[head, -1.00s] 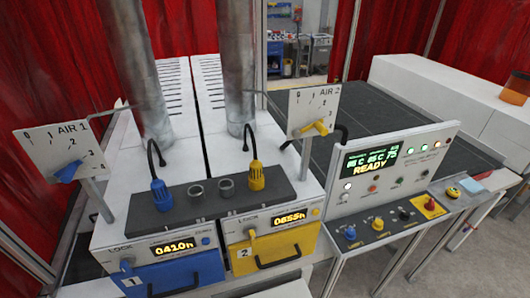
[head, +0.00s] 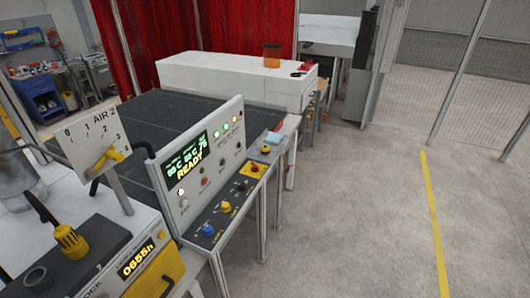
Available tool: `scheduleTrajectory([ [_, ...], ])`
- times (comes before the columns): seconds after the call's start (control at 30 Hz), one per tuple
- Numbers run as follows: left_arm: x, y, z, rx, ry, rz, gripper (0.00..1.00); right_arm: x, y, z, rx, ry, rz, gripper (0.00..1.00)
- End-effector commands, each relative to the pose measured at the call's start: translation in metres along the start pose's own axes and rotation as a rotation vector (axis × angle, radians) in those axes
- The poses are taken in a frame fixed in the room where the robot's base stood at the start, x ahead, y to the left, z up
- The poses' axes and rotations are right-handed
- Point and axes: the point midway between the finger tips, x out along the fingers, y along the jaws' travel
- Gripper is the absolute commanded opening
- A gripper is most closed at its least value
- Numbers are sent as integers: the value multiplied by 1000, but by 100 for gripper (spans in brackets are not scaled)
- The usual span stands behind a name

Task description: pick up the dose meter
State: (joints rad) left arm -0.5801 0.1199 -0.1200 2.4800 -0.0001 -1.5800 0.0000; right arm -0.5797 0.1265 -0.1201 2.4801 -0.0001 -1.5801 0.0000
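A small round yellow-and-dark item (head: 265,149) lies on the ledge at the far end of the control panel, beside a light blue cloth or pad (head: 272,138). It may be the dose meter, but it is too small to tell for sure. Small dark and red items (head: 298,74) lie on the white housing, also too small to identify. Neither of my grippers shows in the head view.
The control console (head: 205,160) reads READY, with knobs and a red button on yellow along its ledge. An orange tub (head: 272,55) stands on the long white housing (head: 220,80). The AIR 2 plate (head: 92,135) stands at left. Open floor (head: 350,220) lies right of the console.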

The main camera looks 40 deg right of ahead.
Motion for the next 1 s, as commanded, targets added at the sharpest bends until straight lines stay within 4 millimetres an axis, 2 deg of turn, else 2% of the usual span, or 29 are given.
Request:
scheduleTrajectory([
  [0.3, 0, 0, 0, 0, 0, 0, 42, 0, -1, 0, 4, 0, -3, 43],
  [0.6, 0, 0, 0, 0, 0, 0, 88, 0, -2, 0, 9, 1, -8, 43],
  [0.67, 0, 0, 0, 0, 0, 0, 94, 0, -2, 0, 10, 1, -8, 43],
  [1.0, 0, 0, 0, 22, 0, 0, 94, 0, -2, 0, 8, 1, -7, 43],
])
